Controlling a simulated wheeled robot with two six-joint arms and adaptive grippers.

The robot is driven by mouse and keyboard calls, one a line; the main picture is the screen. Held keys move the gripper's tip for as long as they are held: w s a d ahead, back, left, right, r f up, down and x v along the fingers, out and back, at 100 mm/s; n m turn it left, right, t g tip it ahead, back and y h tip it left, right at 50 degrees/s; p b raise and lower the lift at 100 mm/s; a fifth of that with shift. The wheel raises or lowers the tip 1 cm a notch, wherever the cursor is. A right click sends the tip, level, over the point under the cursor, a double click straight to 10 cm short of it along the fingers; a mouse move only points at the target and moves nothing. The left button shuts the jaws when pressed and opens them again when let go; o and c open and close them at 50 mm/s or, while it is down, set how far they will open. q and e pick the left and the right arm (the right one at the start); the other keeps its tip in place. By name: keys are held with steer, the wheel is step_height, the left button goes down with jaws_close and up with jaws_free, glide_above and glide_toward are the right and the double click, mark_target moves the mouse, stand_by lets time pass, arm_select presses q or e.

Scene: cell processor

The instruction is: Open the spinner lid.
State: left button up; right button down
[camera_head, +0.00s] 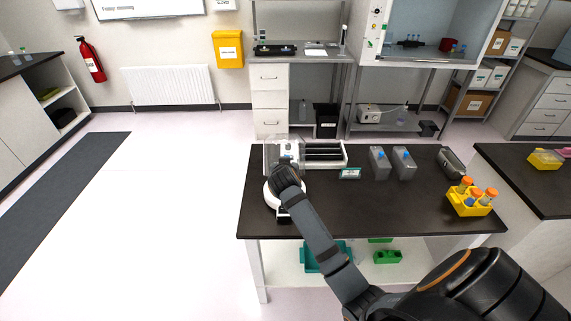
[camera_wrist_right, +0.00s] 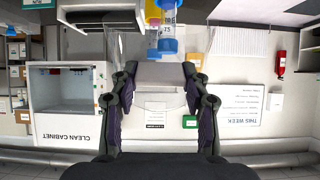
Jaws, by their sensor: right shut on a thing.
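The spinner (camera_head: 272,193) is a white rounded device at the left end of the dark bench. A clear panel (camera_head: 269,153), apparently its lid, stands up at its back. My right gripper (camera_head: 286,165) is over the spinner, at the clear panel, and hides part of both. In the right wrist view its fingers (camera_wrist_right: 160,75) stand apart, one on each side of a pale, partly see-through piece (camera_wrist_right: 152,73). They are shut on this piece, which looks like the lid; its exact edge is hard to make out. My left gripper is not in view.
A white rack with dark slots (camera_head: 325,153) stands right of the spinner. Further right are grey blue-capped bottles (camera_head: 379,164), a grey case (camera_head: 451,161) and a yellow rack (camera_head: 468,207) of orange-capped tubes. The bench's front middle (camera_head: 385,213) is clear.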

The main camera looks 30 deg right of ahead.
mark_target(285, 149)
steer(key=w+r, duration=0.1)
steer(key=w+d+r+p, duration=0.1)
steer(key=r, duration=0.1)
steer(key=w+d+r+p, duration=0.1)
steer(key=shift+r, duration=0.2)
steer(key=w+d+r, duration=0.1)
steer(key=w, duration=0.1)
steer(key=w+d+r, duration=0.1)
steer(key=w, duration=0.1)
steer(key=w+d+r, duration=0.1)
steer(key=w, duration=0.1)
steer(key=shift+d+p, duration=0.35)
steer(key=shift+p, duration=0.05)
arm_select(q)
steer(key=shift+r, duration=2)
arm_select(e)
steer(key=shift+w+d+r, duration=0.1)
steer(key=shift+w+d, duration=0.25)
steer(key=shift+w, duration=0.25)
steer(key=shift+w+d+r, duration=0.1)
steer(key=shift+w+d, duration=0.25)
steer(key=shift+w, duration=0.2)
